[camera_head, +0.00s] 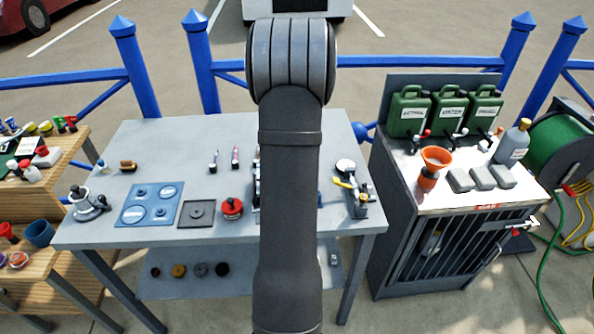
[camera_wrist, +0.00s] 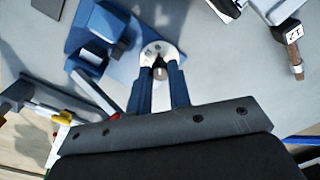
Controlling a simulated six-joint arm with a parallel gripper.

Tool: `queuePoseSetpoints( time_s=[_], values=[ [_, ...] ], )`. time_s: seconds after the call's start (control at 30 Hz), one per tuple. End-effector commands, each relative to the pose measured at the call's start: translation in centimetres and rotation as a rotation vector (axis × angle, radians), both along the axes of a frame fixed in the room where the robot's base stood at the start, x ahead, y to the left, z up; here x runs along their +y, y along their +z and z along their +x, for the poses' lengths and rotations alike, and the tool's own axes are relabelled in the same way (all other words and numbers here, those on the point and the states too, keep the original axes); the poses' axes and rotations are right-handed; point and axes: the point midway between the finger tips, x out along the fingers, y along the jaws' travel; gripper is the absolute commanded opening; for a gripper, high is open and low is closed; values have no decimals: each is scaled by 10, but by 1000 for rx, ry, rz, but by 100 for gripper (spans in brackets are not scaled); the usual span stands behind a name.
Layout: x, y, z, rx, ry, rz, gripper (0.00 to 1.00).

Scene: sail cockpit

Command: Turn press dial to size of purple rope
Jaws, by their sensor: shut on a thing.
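In the wrist view, the two blue fingers of my gripper (camera_wrist: 160,75) are closed around a small knob at the middle of a pale round dial (camera_wrist: 153,49). The dial sits beside blue, block-shaped parts of what looks like the press (camera_wrist: 92,45). Marks on the dial are too small to read. In the head view my arm covers the middle of the table and hides my gripper and most of the press. I cannot make out a purple rope in either view.
The grey table (camera_head: 120,229) holds a blue plate (camera_head: 150,205), a red round item (camera_head: 232,208) and a small stand (camera_head: 358,205) at right. A cabinet (camera_head: 440,250) with green cans (camera_head: 410,112) stands at right.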

Motion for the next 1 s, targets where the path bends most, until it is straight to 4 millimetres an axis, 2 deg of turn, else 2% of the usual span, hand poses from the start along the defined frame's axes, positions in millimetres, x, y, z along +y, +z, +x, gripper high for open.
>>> queuePoseSetpoints(
  time_s=[0.33, 0.37, 0.47, 0.8, 0.87, 1.0],
  values=[
    [0, 1, 1, -1, -3, 0, 0],
    [0, 1, 1, -1, -3, 0, 22],
    [0, 1, 0, -1, -2, 0, 40],
    [0, 4, 0, -1, -2, 0, 40],
    [0, 9, 0, -1, -2, 0, 40],
    [-1, 33, 0, -4, -2, -1, 40]
  ],
)
